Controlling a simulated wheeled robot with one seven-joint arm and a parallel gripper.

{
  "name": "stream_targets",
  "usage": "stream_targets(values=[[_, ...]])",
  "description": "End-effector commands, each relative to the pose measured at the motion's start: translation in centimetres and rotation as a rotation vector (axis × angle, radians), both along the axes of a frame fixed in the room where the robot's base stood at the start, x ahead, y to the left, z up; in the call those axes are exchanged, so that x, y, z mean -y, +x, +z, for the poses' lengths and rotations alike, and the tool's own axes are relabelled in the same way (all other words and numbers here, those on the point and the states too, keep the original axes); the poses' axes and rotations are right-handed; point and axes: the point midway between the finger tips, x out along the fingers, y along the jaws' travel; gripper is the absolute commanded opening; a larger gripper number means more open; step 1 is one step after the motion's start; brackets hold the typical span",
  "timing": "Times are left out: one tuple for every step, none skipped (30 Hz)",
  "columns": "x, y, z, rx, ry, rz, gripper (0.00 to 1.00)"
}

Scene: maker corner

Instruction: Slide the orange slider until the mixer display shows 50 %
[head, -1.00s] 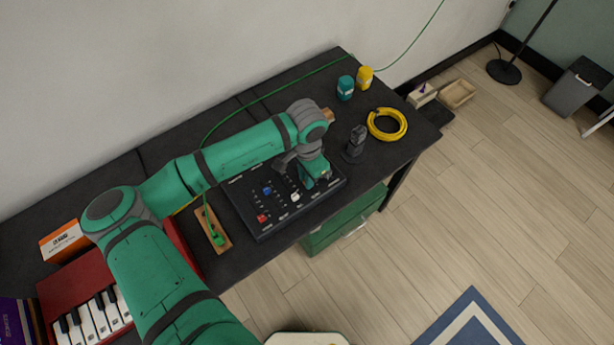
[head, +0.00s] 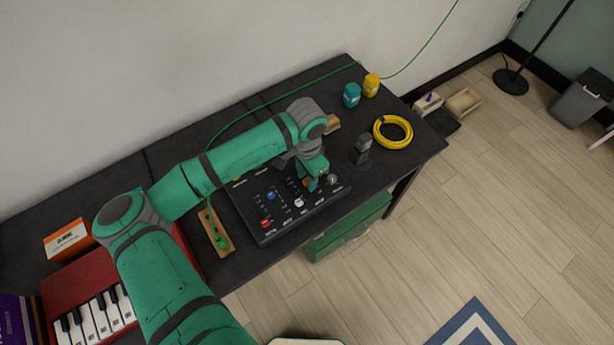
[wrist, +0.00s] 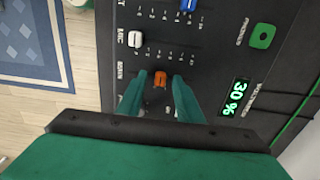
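The black mixer (head: 262,226) lies on the dark table under my gripper. In the wrist view its orange slider (wrist: 160,79) sits between the two green fingertips of my gripper (wrist: 157,88). The fingers are apart, with a gap visible on both sides of the slider. The mixer display (wrist: 236,97) shows 30 % in green digits. In the head view my gripper (head: 315,175) points down at the right part of the mixer, and the slider is mostly hidden there.
Beside the orange slider are a white slider (wrist: 135,39) and a blue slider (wrist: 187,4). A green button (wrist: 262,34) is near the display. A dark upright object (head: 361,150) and a yellow cable coil (head: 393,132) stand right of the mixer.

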Motion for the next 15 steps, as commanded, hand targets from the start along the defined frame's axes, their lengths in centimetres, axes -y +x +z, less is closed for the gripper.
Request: stream_targets(values=[[0.0,0.0,0.0,0.000,0.000,0.000,0.33],[0.0,0.0,0.0,-0.001,0.001,0.000,0.33],[0.0,0.0,0.1,-0.001,0.001,0.000,0.33],[0.0,0.0,0.3,-0.001,0.001,0.000,0.33],[0.0,0.0,0.5,-0.001,0.001,0.000,0.33],[0.0,0.0,0.8,0.000,0.000,0.000,0.33],[0.0,0.0,1.2,0.000,0.000,0.000,0.33],[0.0,0.0,1.6,0.001,-0.001,0.001,0.33],[0.0,0.0,2.2,0.001,0.001,0.000,0.33],[0.0,0.0,2.8,0.001,0.000,0.000,0.33],[0.0,0.0,3.4,0.002,-0.001,-0.001,0.33],[0.0,0.0,4.1,0.001,-0.001,-0.001,0.33],[0.1,0.0,4.7,0.002,-0.001,-0.001,0.33],[0.0,0.0,5.3,0.002,-0.001,-0.001,0.33],[0.0,0.0,6.1,0.001,0.000,-0.001,0.33]])
